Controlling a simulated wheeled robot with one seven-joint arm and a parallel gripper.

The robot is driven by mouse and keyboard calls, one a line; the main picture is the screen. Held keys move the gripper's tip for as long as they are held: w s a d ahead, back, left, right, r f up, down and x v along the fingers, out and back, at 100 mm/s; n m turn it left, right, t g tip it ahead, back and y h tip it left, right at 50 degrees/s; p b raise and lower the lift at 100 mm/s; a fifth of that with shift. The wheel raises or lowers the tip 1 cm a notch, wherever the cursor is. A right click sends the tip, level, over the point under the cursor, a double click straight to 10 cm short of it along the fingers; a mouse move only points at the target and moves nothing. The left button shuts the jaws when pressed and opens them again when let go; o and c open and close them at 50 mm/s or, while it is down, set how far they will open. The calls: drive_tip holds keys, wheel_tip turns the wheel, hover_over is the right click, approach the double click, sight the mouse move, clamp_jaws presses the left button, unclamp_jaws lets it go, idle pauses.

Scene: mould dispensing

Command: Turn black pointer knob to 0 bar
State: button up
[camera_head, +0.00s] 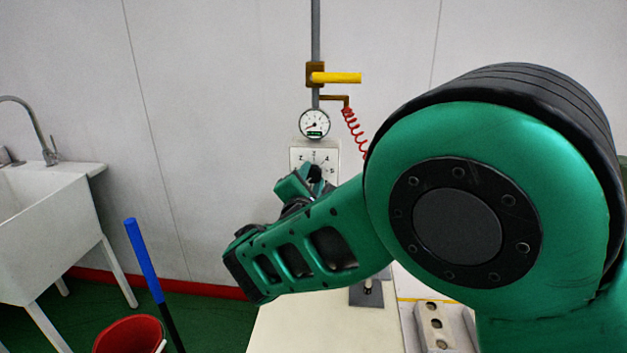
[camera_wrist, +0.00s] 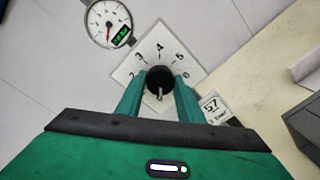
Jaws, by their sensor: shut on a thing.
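The black pointer knob (camera_wrist: 160,79) sits on a white dial plate (camera_wrist: 146,55) with numbers around it, among them 3, 4, 5 and 6. A small pale mark shows at the knob's lower edge, between the fingers; I cannot tell whether it is the pointer or a printed number. My gripper (camera_wrist: 158,85) is shut on the knob, one green finger on each side. In the head view the knob (camera_head: 315,172) is partly hidden by my gripper (camera_head: 305,180), and the dial plate (camera_head: 300,154) shows above it. The round gauge (camera_head: 314,123) hangs just above the plate; its red needle shows in the wrist view (camera_wrist: 109,24).
A yellow-handled valve (camera_head: 336,77) sits on the pipe above the gauge, with a red coiled hose (camera_head: 354,130) beside it. A table (camera_head: 300,325) stands below the plate. A sink (camera_head: 45,220), red bucket (camera_head: 130,335) and blue-handled pole (camera_head: 144,260) are at left. A label reading 57 (camera_wrist: 214,107) is right of the fingers.

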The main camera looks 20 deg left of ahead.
drive_tip(key=o, duration=1.1)
drive_tip(key=shift+s+a+f, duration=0.15)
drive_tip(key=shift+f, duration=0.1)
drive_tip(key=shift+c, duration=0.2)
drive_tip(key=shift+r, duration=0.1)
drive_tip(key=v, duration=1)
drive_tip(key=shift+s, duration=0.25)
